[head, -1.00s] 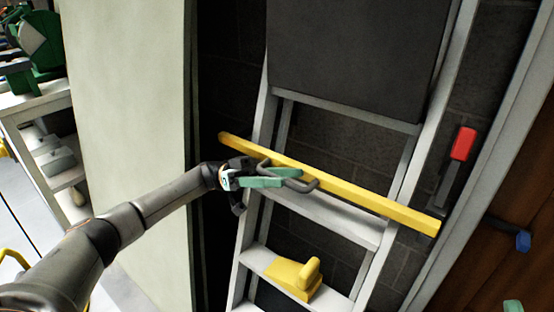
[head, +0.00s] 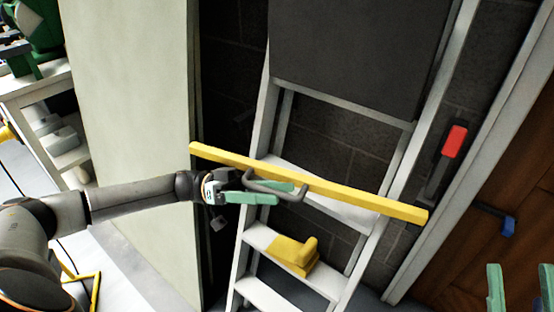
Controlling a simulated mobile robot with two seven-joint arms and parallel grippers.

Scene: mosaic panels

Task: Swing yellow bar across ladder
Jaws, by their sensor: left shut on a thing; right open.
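The long yellow bar (head: 350,196) spans the front of the grey ladder (head: 257,136), tilted slightly down to the right. Its left end reaches past the left rail and its right end past the right rail. A dark looped handle (head: 291,197) sits on the bar. My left gripper (head: 285,193), with green fingers, is shut on this handle. My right gripper (head: 521,287) shows only as two green fingertips at the bottom right corner, apart and empty. Whether the bar touches the ladder is hard to tell.
A yellow block with a raised knob (head: 292,254) rests on a lower ladder step. A dark panel (head: 345,50) covers the upper ladder. A red-handled lever (head: 454,140) is on the right wall, near a brown door (head: 480,245) with a blue handle (head: 508,227). A pale panel (head: 130,110) stands left.

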